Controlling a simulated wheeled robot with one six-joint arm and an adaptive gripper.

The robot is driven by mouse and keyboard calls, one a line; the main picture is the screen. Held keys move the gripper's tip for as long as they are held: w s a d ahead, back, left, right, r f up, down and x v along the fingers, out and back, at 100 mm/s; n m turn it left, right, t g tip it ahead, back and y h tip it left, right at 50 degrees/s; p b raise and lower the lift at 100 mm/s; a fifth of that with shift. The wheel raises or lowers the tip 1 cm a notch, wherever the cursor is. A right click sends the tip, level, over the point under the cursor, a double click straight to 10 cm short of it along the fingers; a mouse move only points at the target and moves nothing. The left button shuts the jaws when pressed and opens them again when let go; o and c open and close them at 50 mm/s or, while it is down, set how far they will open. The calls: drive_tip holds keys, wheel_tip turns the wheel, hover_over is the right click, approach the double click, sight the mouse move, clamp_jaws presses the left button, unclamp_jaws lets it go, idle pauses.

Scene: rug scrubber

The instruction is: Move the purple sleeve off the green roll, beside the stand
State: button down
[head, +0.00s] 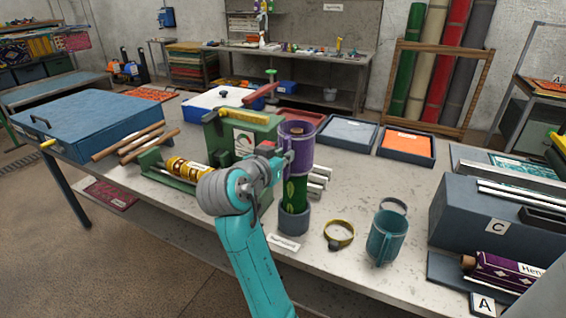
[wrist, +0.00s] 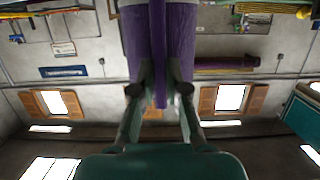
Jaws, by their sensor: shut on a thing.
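The purple sleeve (head: 300,152) is an open upright tube around the upper part of the green roll (head: 294,194). The roll's brown core (head: 298,130) shows inside the sleeve's open top. The roll stands upright in a grey round stand (head: 293,220) on the table, and its patterned green side shows between sleeve and stand. My gripper (head: 282,160) is at the sleeve's left side, partly hidden by my wrist. In the wrist view my gripper (wrist: 160,78) is shut on a narrow purple fin of the sleeve (wrist: 182,45).
A yellow ring clamp (head: 339,236) and a teal mug (head: 385,240) lie right of the stand. A label (head: 285,243) lies in front. A green press (head: 243,140) stands close behind left. Grey box C (head: 470,215) stands at the right.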

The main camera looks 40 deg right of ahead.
wheel_tip(320, 180, up, 15)
idle(2.0)
drive_tip(key=shift+r, duration=0.1)
idle(0.7)
